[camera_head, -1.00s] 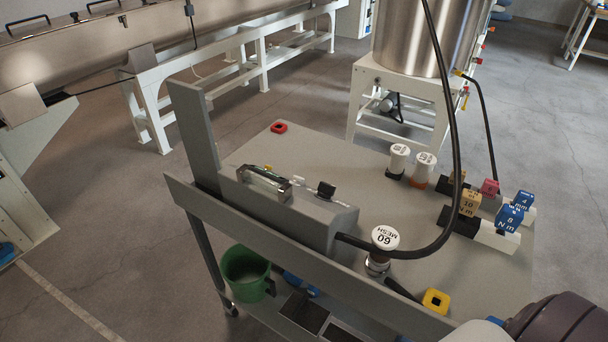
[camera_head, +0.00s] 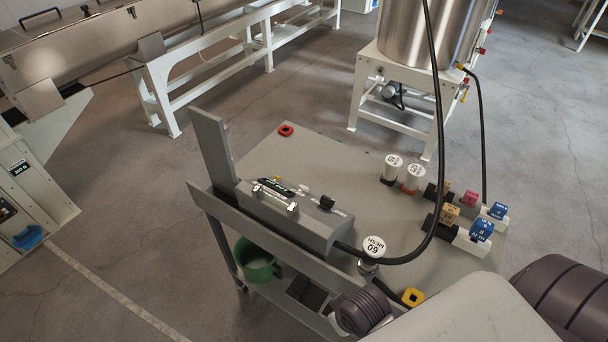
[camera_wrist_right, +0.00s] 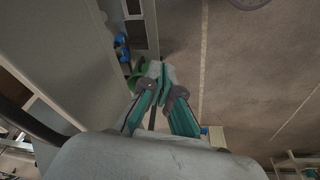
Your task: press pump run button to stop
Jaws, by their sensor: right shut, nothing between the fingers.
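A grey control box (camera_head: 292,222) sits on the cart's top, along its near-left edge. I cannot tell which part is the pump run button. My right gripper (camera_wrist_right: 161,72) shows in the right wrist view with its teal fingers together and nothing between them. It points toward the green bucket beside the cart, away from the box's top. My left gripper is not in view.
A black hose arcs over the cart (camera_head: 402,155). A labelled 60 mesh part (camera_head: 373,247) stands right of the box, with white-capped jars and coloured blocks beyond. A green bucket (camera_head: 257,262) sits low at the cart's near side. Open floor lies left of the cart.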

